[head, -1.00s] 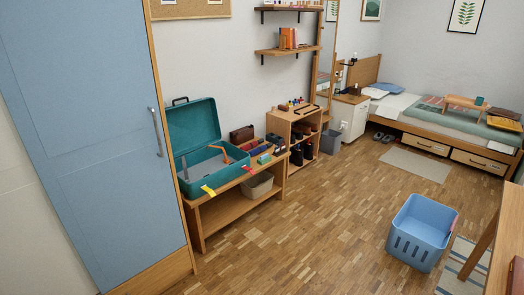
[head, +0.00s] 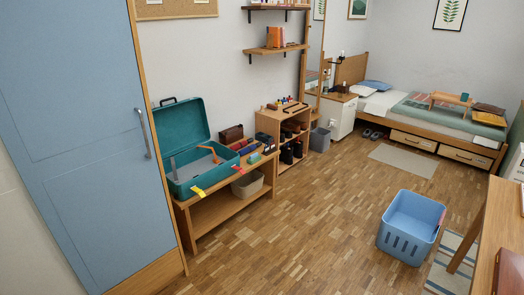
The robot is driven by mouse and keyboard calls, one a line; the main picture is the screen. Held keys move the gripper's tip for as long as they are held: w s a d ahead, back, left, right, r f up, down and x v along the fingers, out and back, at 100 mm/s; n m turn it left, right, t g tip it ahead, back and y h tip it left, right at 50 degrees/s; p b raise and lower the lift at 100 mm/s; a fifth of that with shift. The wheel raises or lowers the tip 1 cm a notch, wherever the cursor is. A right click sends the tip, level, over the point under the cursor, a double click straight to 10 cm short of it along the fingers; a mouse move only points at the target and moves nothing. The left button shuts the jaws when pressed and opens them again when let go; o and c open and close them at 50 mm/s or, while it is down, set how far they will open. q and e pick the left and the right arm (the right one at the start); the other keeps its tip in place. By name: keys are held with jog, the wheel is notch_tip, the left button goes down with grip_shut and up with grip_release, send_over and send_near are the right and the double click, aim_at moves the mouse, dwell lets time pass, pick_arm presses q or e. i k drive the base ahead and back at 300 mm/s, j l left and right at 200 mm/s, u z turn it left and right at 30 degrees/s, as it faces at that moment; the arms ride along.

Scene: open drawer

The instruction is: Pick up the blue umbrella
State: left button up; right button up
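Several small folded items lie on the wooden bench beside the open teal suitcase. A dark blue, elongated one (head: 249,149) among them may be the blue umbrella, but it is too small to tell for sure. Red and green items lie close to it, and a brown bag (head: 231,133) stands behind. Neither of my grippers is in view.
The teal suitcase (head: 182,127) stands open on the bench (head: 205,202). A blue wardrobe (head: 75,130) is at the left. A blue basket (head: 411,228) stands on the floor at the right, near a wooden desk (head: 497,225). The middle floor is clear.

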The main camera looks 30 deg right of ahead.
aim_at(245, 151)
jog(key=i+l+z, duration=0.15)
jog(key=z, duration=0.2)
jog(key=i+z, duration=0.4)
jog(key=i+l+z, duration=0.1)
jog(key=z, duration=0.25)
jog(key=i+j, duration=0.1)
jog(key=i, duration=0.4)
jog(key=i+j+z, duration=0.15)
jog(key=i, duration=0.85)
jog(key=i+j+z, duration=0.15)
jog(key=i, duration=0.3)
jog(key=i+j, duration=0.25)
jog(key=i, duration=0.25)
jog(key=i+j+z, duration=0.15)
jog(key=i, duration=0.3)
jog(key=j, duration=0.05)
